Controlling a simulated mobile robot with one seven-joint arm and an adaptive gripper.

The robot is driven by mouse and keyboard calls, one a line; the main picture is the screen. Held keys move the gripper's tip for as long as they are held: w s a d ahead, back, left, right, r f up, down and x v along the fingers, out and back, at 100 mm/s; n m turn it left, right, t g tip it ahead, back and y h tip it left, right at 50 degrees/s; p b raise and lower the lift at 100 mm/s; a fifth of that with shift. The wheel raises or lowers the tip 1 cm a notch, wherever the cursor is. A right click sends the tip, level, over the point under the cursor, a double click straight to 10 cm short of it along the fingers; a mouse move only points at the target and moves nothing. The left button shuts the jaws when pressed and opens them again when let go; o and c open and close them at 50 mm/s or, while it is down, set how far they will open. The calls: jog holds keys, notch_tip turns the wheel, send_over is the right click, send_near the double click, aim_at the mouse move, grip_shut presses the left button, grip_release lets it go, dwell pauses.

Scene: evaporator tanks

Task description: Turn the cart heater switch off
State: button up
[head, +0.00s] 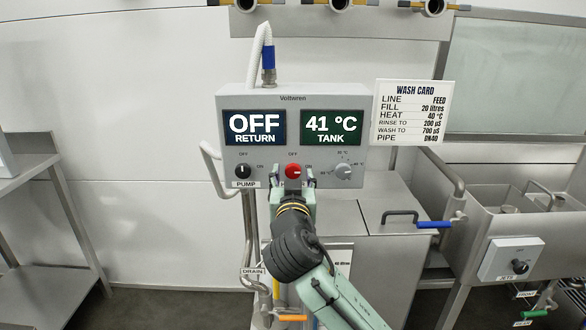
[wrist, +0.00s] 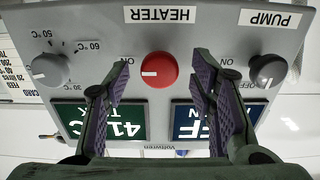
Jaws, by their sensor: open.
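The heater switch is a round red knob (head: 293,171) in the middle of the grey control box (head: 230,98). My gripper (head: 291,178) is in front of the box. In the wrist view its open fingers (wrist: 150,82) lie on either side of the red knob, with visible gaps. They are empty, and I cannot tell how far the tips are from the panel. The screens read OFF RETURN (head: 254,128) and 41 °C TANK (head: 333,127).
The black pump knob (head: 243,171) is left of the heater knob and the grey temperature dial (head: 343,172) is right. A wash card (head: 413,112) hangs beside the box. A steel shelf (head: 40,160) stands left and a sink unit (head: 510,220) right.

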jog(key=shift+w, duration=0.65)
jog(key=shift+c, duration=0.5)
jog(key=c, duration=1)
